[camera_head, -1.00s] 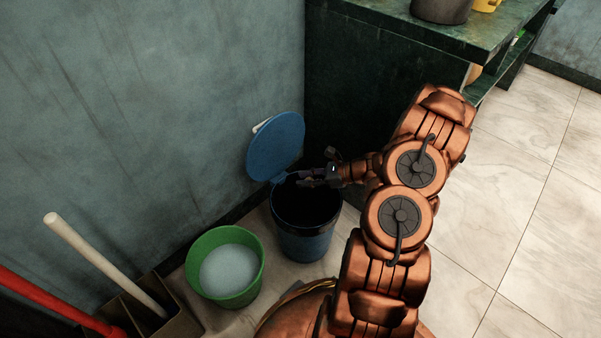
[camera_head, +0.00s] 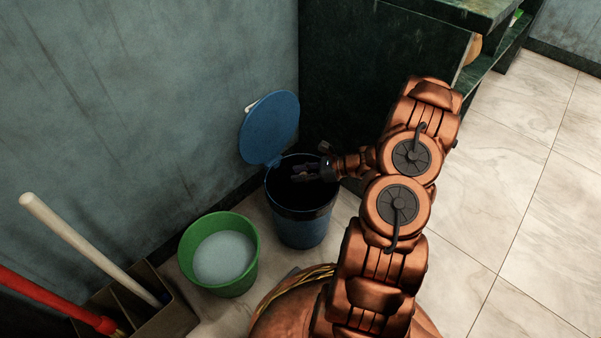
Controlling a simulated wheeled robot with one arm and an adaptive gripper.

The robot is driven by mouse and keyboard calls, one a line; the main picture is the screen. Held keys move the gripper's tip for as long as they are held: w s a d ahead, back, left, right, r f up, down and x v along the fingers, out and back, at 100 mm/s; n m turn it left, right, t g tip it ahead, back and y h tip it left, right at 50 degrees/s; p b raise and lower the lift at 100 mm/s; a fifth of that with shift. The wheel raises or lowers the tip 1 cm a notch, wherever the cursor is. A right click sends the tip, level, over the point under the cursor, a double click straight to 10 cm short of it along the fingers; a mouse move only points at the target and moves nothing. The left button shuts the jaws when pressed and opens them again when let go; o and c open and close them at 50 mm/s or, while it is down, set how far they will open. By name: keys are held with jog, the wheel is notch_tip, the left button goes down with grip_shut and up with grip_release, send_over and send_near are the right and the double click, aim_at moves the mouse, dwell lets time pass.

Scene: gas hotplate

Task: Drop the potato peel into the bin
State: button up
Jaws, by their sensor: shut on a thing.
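The blue bin (camera_head: 303,232) stands on the floor by the wall, with its round blue lid (camera_head: 270,128) swung up and open. My gripper (camera_head: 303,173) is over the bin's dark opening, reaching in from the right. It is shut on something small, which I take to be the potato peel. The peel itself is too small and dark to make out between the fingers. The inside of the bin is black, so its contents cannot be told.
A green bucket (camera_head: 250,272) of pale liquid stands left of the bin. A brown holder (camera_head: 175,322) with a white handle (camera_head: 85,243) and a red handle (camera_head: 50,298) is at lower left. A dark counter (camera_head: 345,80) stands behind the bin. Tiled floor at right is clear.

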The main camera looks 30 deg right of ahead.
jog(key=o, duration=0.9)
jog(key=shift+d+r, duration=0.1)
jog(key=v, duration=1.2)
jog(key=s+a+r+n+g+p, duration=0.25)
jog(key=a+r+n+p, duration=0.3)
jog(key=a+r, duration=0.4)
jog(key=s+a+r+n+g+h+p, duration=0.1)
jog(key=a+r+n+g+p, duration=0.45)
jog(key=r, duration=0.75)
jog(key=s+a+r+n+g+p, duration=0.1)
jog(key=a+r+n+g+p, duration=0.15)
jog(key=a+r+p, duration=0.8)
jog(key=s+r+n+h+p, duration=0.3)
jog(key=s+r+p, duration=0.3)
jog(key=r, duration=0.4)
jog(key=s+a+r+n+h+p, duration=0.1)
jog(key=s+r+n+h+p, duration=0.2)
jog(key=r, duration=0.7)
jog(key=s+a+r+n+h+p, duration=0.1)
jog(key=s+r+n+h+p, duration=0.2)
jog(key=s+r+n+p, duration=0.4)
jog(key=s+r+p, duration=0.2)
jog(key=s+r, duration=0.1)
jog(key=shift+s+a+p, duration=0.25)
jog(key=shift+s+p, duration=0.15)
